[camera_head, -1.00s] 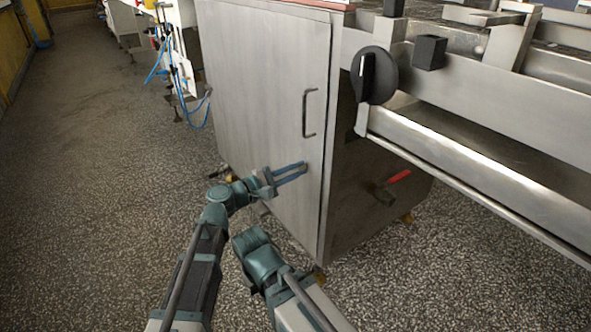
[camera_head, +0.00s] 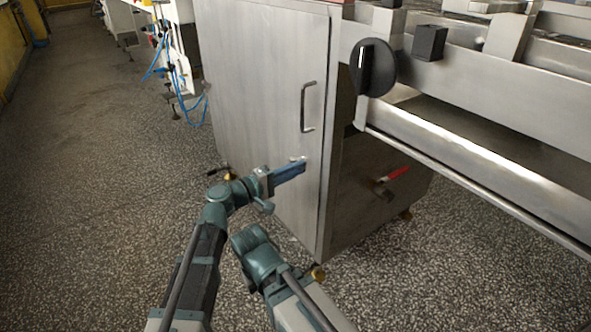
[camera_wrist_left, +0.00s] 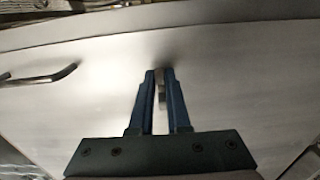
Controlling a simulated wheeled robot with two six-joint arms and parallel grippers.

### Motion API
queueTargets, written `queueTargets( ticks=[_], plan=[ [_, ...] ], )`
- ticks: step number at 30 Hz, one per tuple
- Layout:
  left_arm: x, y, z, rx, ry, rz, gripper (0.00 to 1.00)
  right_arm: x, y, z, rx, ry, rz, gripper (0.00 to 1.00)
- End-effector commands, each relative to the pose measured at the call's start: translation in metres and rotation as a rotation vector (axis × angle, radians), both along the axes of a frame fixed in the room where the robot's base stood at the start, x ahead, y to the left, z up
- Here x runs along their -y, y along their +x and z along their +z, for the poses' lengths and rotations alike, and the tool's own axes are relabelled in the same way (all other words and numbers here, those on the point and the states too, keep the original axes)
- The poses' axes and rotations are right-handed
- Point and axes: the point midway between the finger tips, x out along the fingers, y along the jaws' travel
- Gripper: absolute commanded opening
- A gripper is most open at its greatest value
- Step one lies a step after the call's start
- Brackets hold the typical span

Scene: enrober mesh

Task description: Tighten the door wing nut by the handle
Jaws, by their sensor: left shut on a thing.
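The cabinet door (camera_head: 262,95) is a closed, flat steel panel. Its bar handle (camera_head: 308,107) is near the right edge and also shows at the left in the left wrist view (camera_wrist_left: 45,78). My left gripper (camera_head: 301,164) is at the door face, below the handle. In the left wrist view its blue fingers (camera_wrist_left: 161,76) are shut on a small metal piece, the wing nut (camera_wrist_left: 162,92), mostly hidden between them. My right arm shows low in the head view, but its gripper jaws cannot be seen.
A black knob (camera_head: 373,67) and steel rails (camera_head: 480,165) jut out right of the door. A red-handled valve (camera_head: 396,174) is on the cabinet's side. The speckled floor (camera_head: 100,200) is open at the left.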

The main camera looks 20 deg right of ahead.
Motion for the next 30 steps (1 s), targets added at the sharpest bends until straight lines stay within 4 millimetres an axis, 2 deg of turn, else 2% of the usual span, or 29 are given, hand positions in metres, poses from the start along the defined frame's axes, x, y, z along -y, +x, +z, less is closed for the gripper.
queueTargets(
  ticks=[13,14,18,26,30],
  plan=[
    [0.001,-0.0022,-0.0011,0.009,0.007,-0.006,0.0,0.0,0.0,-0.0004,0.0,0.0,0.0,0.0],
    [0.001,-0.0022,-0.0011,0.009,0.007,-0.006,0.18,0.0,0.0,-0.0004,0.0,0.0,0.0,0.0],
    [0.0008,-0.0015,-0.0008,0.008,0.005,-0.004,0.44,0.0,0.0,-0.0004,0.0,0.0,0.0,0.0],
    [0.0001,-0.0007,-0.0004,0.007,0.004,-0.002,0.45,0.0,0.0,-0.0002,0.0,0.0,0.0,0.0],
    [-0.0073,-0.0035,-0.0003,0.007,0.002,0.0,0.45,0.0,0.0,-0.0002,0.0,0.0,0.0,0.0]
  ],
)
